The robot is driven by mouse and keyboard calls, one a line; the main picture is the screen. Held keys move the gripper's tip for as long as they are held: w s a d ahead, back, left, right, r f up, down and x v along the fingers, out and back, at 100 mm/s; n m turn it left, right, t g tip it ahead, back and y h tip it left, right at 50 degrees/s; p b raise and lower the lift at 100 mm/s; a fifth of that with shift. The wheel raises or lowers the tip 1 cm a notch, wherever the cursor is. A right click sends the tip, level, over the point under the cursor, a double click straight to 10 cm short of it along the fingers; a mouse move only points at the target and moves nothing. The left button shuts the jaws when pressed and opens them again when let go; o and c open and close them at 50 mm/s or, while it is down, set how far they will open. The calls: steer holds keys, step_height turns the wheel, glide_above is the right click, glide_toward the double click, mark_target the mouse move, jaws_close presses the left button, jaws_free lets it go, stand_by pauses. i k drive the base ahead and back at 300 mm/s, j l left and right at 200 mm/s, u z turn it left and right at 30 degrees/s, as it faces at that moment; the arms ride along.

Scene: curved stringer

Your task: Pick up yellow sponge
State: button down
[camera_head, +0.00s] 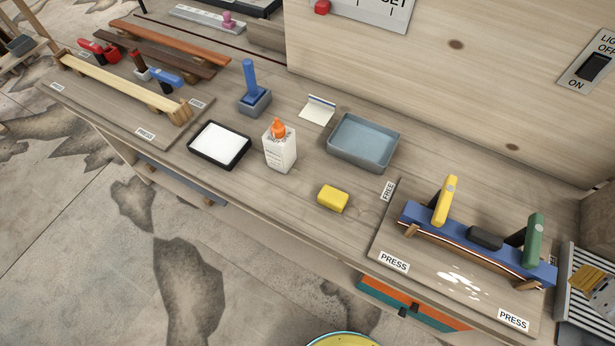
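The yellow sponge (333,198) is a small block lying flat on the wooden workbench (300,225), near its front edge. It sits to the right of and in front of the white glue bottle with an orange cap (280,146). The grey-blue tray (363,142) is behind it. Nothing touches the sponge, and it is fully visible.
A board with a blue clamped stringer, yellow and green handles (470,262) stands to the right. A white pad in a black frame (219,145) and a blue-handled tool (252,88) are to the left. Bare bench surrounds the sponge. A wooden wall (450,90) rises behind.

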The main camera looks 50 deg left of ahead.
mark_target(329, 197)
steer(key=u, duration=1.9)
